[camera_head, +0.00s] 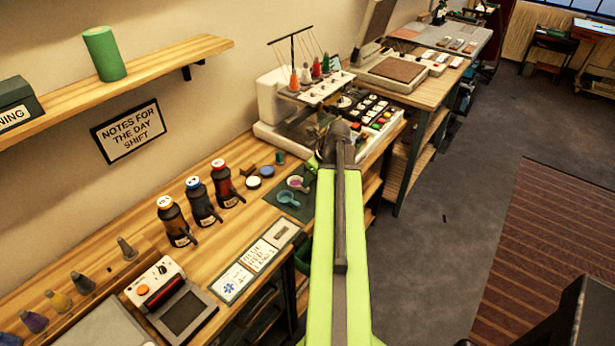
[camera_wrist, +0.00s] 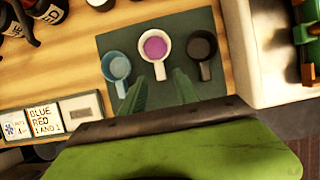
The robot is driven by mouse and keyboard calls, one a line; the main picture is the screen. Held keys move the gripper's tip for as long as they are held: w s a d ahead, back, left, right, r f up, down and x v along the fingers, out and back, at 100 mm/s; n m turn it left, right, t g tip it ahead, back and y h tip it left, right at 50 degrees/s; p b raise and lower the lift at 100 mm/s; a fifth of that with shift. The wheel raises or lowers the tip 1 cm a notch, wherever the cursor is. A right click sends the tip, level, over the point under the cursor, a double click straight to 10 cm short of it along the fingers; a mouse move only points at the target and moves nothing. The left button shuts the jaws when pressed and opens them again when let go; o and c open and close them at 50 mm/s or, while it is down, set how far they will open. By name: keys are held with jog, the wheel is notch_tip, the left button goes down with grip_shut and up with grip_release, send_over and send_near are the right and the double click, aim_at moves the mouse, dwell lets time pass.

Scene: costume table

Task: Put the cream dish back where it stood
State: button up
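The cream dish (camera_wrist: 157,45), with purple contents, appears in the wrist view between two other dishes, over a dark green mat (camera_wrist: 137,28). Its short handle points toward my gripper (camera_wrist: 162,79). My green fingers are apart, one on each side of the handle, with no visible grip on it. A blue dish (camera_wrist: 117,67) sits to the left and a dark dish (camera_wrist: 202,46) to the right. In the head view the cream dish (camera_head: 296,183) and blue dish (camera_head: 288,198) show beside my arm, which hides my fingertips.
Several dark bottles (camera_head: 203,201) stand left of the mat. Label cards (camera_head: 261,255) lie along the table's front edge. A white embroidery machine (camera_head: 276,100) stands beyond the mat, close to my arm. Bare wood (camera_head: 120,215) shows near the wall.

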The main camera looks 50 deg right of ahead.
jog(key=p+v, duration=0.5)
jog(key=v, duration=0.2)
jog(key=shift+r, duration=0.35)
jog(key=shift+s, duration=0.1)
jog(key=w+a+f+n+g, duration=0.1)
jog(key=w+a+n, duration=0.5)
jog(key=a+n, duration=0.5)
jog(key=w+a+f+n+g, duration=0.15)
jog(key=w+a+n, duration=0.45)
jog(key=a, duration=0.8)
jog(key=s+a+n+g, duration=0.1)
jog(key=a+n+g, duration=0.1)
jog(key=a+n, duration=1.6)
jog(key=a, duration=0.3)
jog(key=shift+a+r, duration=0.2)
jog(key=shift+r, duration=0.1)
jog(key=shift+s, duration=0.1)
